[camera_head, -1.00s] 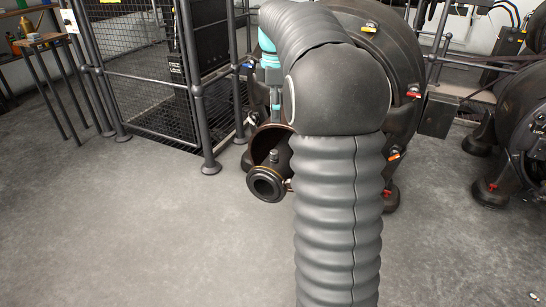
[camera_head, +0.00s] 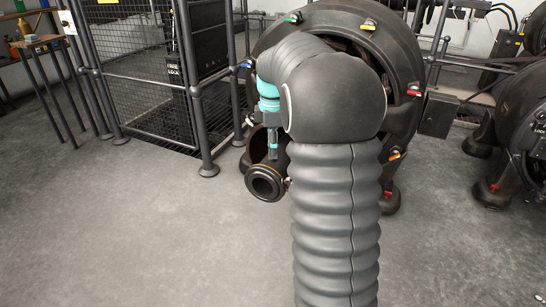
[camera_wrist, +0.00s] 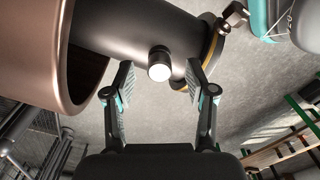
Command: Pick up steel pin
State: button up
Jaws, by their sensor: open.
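The steel pin (camera_wrist: 160,64) shows in the wrist view as a short dark cylinder with a bright, pale end. It stands out from a black tube-shaped part (camera_wrist: 128,28) with a brass-coloured ring. My gripper (camera_wrist: 158,82) is open, with one finger on each side of the pin; I see gaps between the pads and the pin. In the head view my gripper (camera_head: 272,154) points down at the top of the black tube (camera_head: 266,182), and the pin is hidden or too small to tell there.
A large dark dynamo housing (camera_head: 400,60) with coloured clips stands behind my arm. A wire-mesh cage (camera_head: 140,75) is at the left, with a wooden bench (camera_head: 40,40) beyond it. A second machine (camera_head: 525,130) is at the right. The front floor is clear.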

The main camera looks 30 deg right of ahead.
jog(key=shift+f, duration=0.35)
grip_shut()
jog(key=shift+r, duration=0.15)
jog(key=shift+r+p, duration=0.3)
jog(key=shift+r, duration=0.3)
notch_tip(320, 180, up, 3)
jog(key=shift+f+p, duration=0.15)
jog(key=shift+p, duration=0.2)
jog(key=s+d+r+p, duration=0.1)
jog(key=s+d+r, duration=0.6)
jog(key=s, duration=0.1)
jog(key=shift+s+d, duration=0.4)
jog(key=shift+f, duration=0.1)
